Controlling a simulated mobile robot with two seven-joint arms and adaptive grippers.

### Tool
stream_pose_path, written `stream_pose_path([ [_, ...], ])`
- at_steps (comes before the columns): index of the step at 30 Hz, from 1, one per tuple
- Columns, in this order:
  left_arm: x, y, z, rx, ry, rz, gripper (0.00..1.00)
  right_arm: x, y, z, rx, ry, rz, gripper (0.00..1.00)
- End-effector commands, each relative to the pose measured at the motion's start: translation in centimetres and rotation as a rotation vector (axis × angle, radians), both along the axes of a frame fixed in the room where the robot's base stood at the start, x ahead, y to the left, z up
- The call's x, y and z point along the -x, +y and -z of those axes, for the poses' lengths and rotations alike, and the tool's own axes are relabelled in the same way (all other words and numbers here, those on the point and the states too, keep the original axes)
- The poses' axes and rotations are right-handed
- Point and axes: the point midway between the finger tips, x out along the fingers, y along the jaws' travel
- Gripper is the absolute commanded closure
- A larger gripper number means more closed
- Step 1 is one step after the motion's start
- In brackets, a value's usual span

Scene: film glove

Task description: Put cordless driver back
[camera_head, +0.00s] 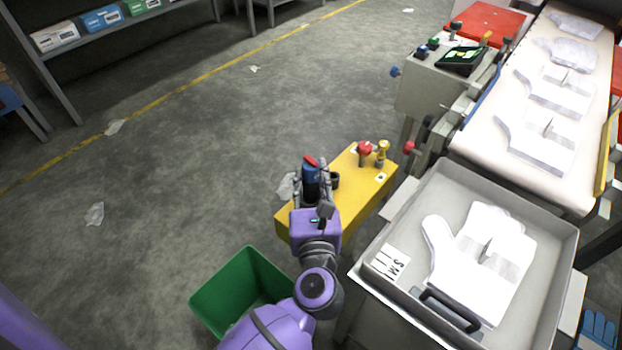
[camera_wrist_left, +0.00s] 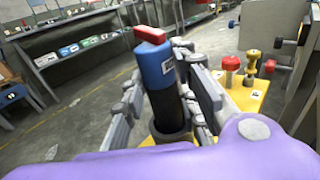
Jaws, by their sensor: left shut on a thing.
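The cordless driver (camera_head: 311,180) is dark with a blue body and a red top. My left gripper (camera_head: 312,188) is shut on it over the yellow stand (camera_head: 352,205). In the left wrist view the driver (camera_wrist_left: 158,75) stands nearly upright between the fingers (camera_wrist_left: 165,100), its lower end at a dark round holder (camera_wrist_left: 166,138). I cannot tell whether it is seated in the holder. My right gripper is not in view.
A red-topped item (camera_head: 364,150) and a yellow item (camera_head: 382,148) stand on the yellow stand. A green bin (camera_head: 240,283) is on the floor at left. A grey tray (camera_head: 548,250) with white gloves is at right, below the conveyor (camera_head: 480,140). The floor at left is mostly clear.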

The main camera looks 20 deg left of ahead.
Motion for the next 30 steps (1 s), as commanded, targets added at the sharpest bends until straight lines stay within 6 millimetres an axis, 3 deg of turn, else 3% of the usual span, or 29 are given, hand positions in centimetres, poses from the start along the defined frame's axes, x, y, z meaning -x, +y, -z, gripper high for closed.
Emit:
stream_pose_path([
  [2,0.0,0.0,0.3,0.0,0.0,0.0,1.0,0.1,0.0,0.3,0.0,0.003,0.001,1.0],
  [3,0.0,0.0,0.5,0.0,0.001,0.0,0.71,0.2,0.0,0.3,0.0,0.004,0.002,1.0],
  [7,0.0,0.0,0.4,0.0,0.001,0.0,0.54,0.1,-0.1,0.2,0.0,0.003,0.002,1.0],
  [19,0.0,0.0,-0.3,0.0,-0.001,0.0,0.54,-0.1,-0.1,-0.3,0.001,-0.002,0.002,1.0],
  [30,6.8,-2.8,-0.1,0.002,0.006,-0.001,0.54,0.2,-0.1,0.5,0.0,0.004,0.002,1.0],
])
